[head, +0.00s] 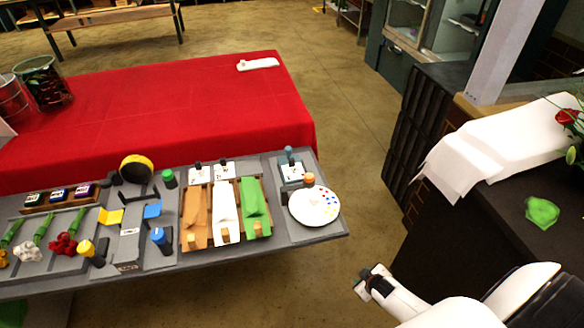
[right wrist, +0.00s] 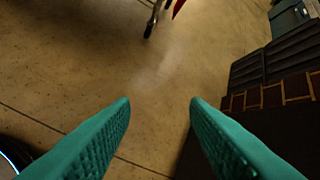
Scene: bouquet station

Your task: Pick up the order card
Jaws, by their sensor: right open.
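Several small white cards lie on the grey station table. One card (head: 292,172) sits near its far right corner beside a dark upright peg, and two more cards (head: 197,175) (head: 224,171) lie at the back above the coloured wraps. I cannot tell which is the order card; any print is too small to read. My right gripper (head: 370,284) is off the table's right side, over the floor, apart from all the cards. In the right wrist view its two teal fingers (right wrist: 160,103) are spread, with only floor between them. My left gripper is not in view.
A white round plate with coloured dots (head: 314,207) lies at the table's right end. Brown, white and green wraps (head: 227,212) lie left of it. A red-covered table (head: 180,105) stands behind. A dark counter (head: 480,215) with white paper (head: 490,150) is at right. Floor between is clear.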

